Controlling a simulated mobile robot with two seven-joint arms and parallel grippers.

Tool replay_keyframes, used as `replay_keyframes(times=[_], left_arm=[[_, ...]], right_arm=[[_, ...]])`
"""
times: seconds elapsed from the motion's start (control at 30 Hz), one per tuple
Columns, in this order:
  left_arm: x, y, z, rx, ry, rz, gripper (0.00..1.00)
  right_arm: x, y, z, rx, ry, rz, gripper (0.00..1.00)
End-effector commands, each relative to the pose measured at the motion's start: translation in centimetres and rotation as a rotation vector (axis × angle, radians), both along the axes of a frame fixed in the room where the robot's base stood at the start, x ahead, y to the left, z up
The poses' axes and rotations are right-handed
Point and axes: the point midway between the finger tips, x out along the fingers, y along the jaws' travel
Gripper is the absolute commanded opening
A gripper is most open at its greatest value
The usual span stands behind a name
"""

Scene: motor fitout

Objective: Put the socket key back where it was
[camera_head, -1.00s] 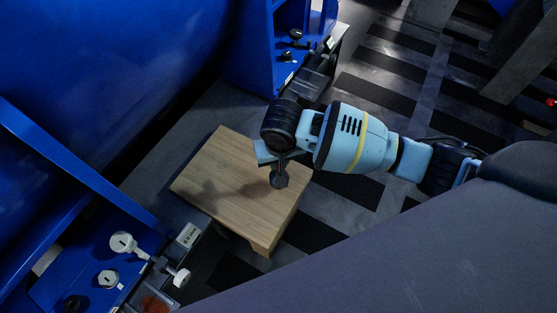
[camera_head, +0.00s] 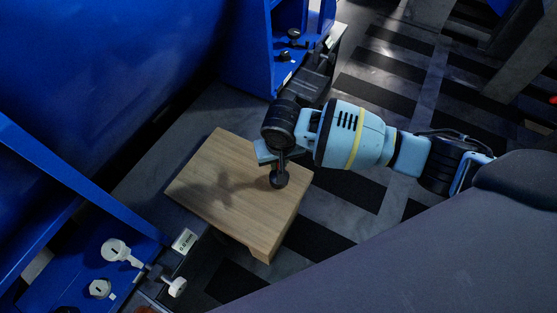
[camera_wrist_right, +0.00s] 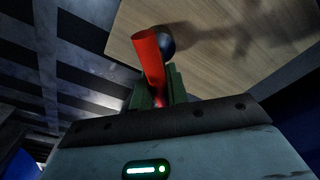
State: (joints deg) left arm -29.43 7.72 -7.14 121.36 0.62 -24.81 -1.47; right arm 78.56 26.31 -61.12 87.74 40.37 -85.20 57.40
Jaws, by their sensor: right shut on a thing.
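My right gripper (camera_head: 277,158) is over the right part of a wooden stool top. It is shut on the socket key (camera_head: 279,179), which looks dark with a rounded end in the head view and hangs below the jaws. In the right wrist view a red cylindrical part of the socket key (camera_wrist_right: 150,58) stands out from between the green fingers of the right gripper (camera_wrist_right: 157,88), with a dark round part beside it. The gripper hides part of the key. I cannot tell whether its end touches the wood. My left gripper is not in view.
The wooden stool (camera_head: 225,185) has a bare top with the arm's shadow on it. A blue panel with white knobs (camera_head: 115,250) is at the lower left. A blue cabinet with black knobs (camera_head: 284,55) stands behind the gripper. Striped floor lies to the right.

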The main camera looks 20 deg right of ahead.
Motion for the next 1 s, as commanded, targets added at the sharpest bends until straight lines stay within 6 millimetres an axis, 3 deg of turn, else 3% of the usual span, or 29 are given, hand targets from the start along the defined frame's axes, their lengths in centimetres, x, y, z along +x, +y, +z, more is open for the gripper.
replay_keyframes(times=[0.13, 0.17, 0.3, 0.67, 0.77, 1.0], left_arm=[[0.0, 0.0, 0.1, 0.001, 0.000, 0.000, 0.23], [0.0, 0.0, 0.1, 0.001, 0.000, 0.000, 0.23], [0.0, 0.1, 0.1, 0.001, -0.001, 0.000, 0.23], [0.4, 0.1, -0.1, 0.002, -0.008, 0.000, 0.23], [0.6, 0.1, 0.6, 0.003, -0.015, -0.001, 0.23], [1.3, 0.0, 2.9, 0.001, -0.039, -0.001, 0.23]], right_arm=[[0.1, 0.0, -0.1, 0.001, -0.002, 0.000, 0.00], [0.0, 0.0, -0.2, 0.000, -0.001, 0.000, 0.18], [0.0, 0.0, -0.2, 0.000, 0.000, 0.000, 0.37], [0.0, 0.0, 0.1, 0.000, -0.001, 0.000, 0.38], [-0.1, 0.0, 1.2, 0.001, -0.002, 0.000, 0.38], [-0.6, 0.2, 6.0, 0.001, -0.004, 0.001, 0.38]])
